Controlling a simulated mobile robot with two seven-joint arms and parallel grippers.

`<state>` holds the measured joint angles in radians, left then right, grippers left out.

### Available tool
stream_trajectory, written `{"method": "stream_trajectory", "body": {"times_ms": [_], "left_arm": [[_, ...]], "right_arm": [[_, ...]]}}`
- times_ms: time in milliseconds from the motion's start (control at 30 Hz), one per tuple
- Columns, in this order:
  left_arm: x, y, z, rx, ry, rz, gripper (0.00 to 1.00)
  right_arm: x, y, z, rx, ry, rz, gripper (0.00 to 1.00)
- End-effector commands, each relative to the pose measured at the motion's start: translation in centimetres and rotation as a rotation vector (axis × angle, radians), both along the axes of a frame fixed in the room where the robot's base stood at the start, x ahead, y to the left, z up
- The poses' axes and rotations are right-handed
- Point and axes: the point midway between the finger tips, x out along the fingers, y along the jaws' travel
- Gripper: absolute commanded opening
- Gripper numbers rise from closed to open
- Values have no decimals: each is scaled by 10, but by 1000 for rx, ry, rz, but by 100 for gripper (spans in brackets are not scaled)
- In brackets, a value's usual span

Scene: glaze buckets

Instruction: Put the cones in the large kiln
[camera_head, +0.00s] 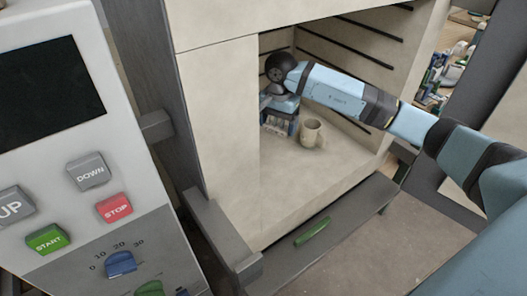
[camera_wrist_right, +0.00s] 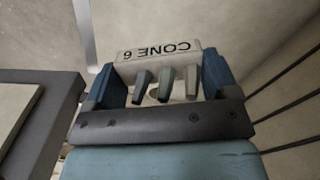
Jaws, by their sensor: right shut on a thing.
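The large kiln (camera_head: 226,130) stands open, with a pale chamber and dark grooves along its walls. My right gripper (camera_wrist_right: 160,82) reaches inside it, near the back left. Its two blue fingers are shut on the cone pack (camera_wrist_right: 160,54), a pale block marked "CONE 6" that reads upside down in the wrist view. Several grey-green cones (camera_wrist_right: 165,82) stand up from it between the fingers. In the head view the pack (camera_head: 278,125) shows partly below my gripper, low in the chamber. I cannot tell whether it touches the floor. My left gripper is out of view.
A beige mug (camera_head: 311,132) stands on the kiln floor just right of the pack. The floor (camera_head: 305,170) in front is clear. A green bar (camera_head: 312,230) is on the dark front ledge. A control panel (camera_head: 75,150) with buttons is at left.

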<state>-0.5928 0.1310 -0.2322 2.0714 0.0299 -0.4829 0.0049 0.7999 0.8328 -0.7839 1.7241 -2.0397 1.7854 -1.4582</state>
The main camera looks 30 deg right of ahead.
Motion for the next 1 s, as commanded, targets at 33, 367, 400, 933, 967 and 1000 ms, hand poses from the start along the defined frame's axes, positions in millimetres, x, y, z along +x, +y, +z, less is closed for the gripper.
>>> {"method": "stream_trajectory", "body": {"times_ms": [33, 367, 400, 933, 967, 1000], "left_arm": [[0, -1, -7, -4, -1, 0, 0], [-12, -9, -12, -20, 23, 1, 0], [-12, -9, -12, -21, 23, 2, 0], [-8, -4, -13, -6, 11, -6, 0], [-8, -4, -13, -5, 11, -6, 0], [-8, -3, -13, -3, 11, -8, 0]], "right_arm": [[2, -4, -2, -1, -1, -26, 56], [3, -7, -56, -1, 7, -57, 56], [3, -7, -67, 1, 8, -57, 56], [4, -7, -156, -1, 1, -55, 56], [4, -7, -159, -1, 2, -55, 56], [4, -7, -163, 0, 2, -55, 56]]}}
